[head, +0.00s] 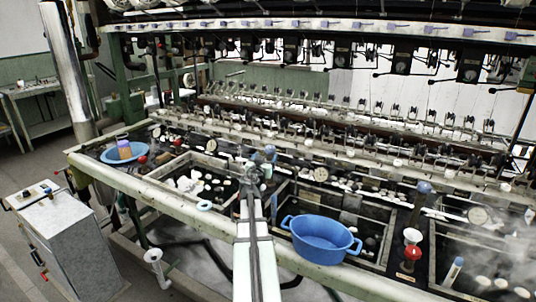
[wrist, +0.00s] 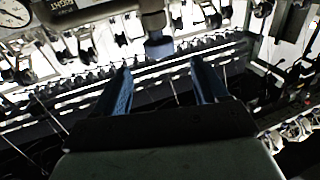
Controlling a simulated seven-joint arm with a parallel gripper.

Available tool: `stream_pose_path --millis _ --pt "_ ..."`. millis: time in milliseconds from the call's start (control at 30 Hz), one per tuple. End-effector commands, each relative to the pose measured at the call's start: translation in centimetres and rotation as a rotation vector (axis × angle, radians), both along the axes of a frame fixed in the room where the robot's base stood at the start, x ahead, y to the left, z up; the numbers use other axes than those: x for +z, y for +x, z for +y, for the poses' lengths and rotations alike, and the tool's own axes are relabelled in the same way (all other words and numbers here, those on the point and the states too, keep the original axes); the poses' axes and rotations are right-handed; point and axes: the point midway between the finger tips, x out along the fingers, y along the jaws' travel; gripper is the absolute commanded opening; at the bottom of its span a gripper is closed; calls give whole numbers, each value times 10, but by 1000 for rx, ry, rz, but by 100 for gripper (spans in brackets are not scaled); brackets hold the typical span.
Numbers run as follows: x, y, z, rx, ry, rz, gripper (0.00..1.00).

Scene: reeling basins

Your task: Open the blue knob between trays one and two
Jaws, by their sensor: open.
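A blue knob (head: 270,152) sits on the bench between the left basin tray (head: 160,177) and the middle basin tray (head: 372,262), just beyond the end of my arm. In the wrist view the blue knob (wrist: 158,48) hangs from a grey metal fitting, in line with the gap between my fingers and just past their tips. My gripper (wrist: 161,66) is open, with its two blue fingers apart and nothing between them. In the head view my gripper (head: 257,166) is small and partly merges with the fittings around the knob. I cannot tell whether the fingers touch the knob.
A blue tub (head: 320,240) stands on the front rim, right of my arm. A second blue knob (head: 424,188) and a red knob (head: 411,252) are farther right. A blue basin (head: 112,156) lies far left. A gauge (wrist: 14,14) is at the wrist view's upper left.

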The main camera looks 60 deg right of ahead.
Motion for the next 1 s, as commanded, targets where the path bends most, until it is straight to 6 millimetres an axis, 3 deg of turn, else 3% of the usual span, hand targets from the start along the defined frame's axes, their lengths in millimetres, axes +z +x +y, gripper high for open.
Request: stream_pose_path --millis 33,200,1000 --pt "0 -4 12 1 0 0 73" --pt "0 -7 25 0 0 0 73" --pt "0 -7 26 0 0 0 73"
